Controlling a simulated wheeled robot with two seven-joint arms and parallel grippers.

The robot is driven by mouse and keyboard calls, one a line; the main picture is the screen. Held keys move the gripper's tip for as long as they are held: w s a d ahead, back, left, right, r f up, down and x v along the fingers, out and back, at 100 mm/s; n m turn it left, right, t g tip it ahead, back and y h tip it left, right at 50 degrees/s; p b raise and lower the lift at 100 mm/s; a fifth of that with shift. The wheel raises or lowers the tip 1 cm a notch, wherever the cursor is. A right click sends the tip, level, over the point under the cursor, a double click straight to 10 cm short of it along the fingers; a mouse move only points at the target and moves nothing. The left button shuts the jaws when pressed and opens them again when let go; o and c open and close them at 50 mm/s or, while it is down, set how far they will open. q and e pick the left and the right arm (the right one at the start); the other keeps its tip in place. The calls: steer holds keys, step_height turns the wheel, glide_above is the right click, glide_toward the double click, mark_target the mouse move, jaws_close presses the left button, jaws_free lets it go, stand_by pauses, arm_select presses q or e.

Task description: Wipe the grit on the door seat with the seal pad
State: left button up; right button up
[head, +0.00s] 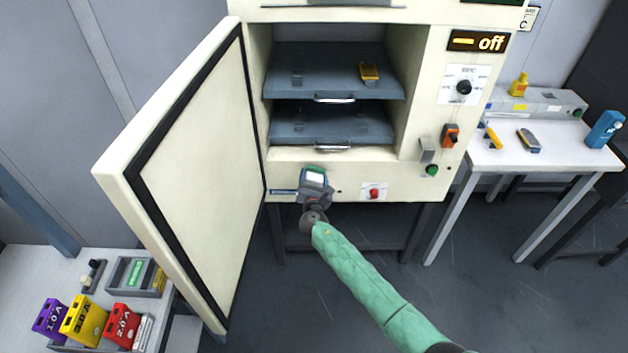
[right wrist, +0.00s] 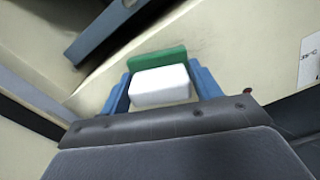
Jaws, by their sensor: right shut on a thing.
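The cream oven (head: 350,180) stands with its door (head: 190,130) swung open to the left; a dark seal runs around the door's inner face. The door seat (head: 285,155) is the cream front frame around the opening. My right gripper (head: 315,182) is in front of the lower sill. It is shut on the seal pad (right wrist: 160,85), a white block with a green back, held between blue fingers. The pad faces the cream front in the right wrist view; I cannot tell whether it touches. Grit is too small to make out clearly. My left gripper is out of view.
Switches and a red button (head: 374,193) are right of the gripper. A white table (head: 550,150) stands right; coloured boxes (head: 85,320) stand lower left.

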mark_target(336, 169)
steer(key=shift+w, duration=0.6)
steer(key=shift+d, duration=0.1)
steer(key=shift+d, duration=3.7)
steer(key=shift+s, duration=0.1)
steer(key=shift+a+r+b, duration=0.1)
steer(key=shift+a+b, duration=0.25)
steer(key=shift+a, duration=1.6)
steer(key=shift+a+b, duration=0.3)
steer(key=shift+a, duration=1.65)
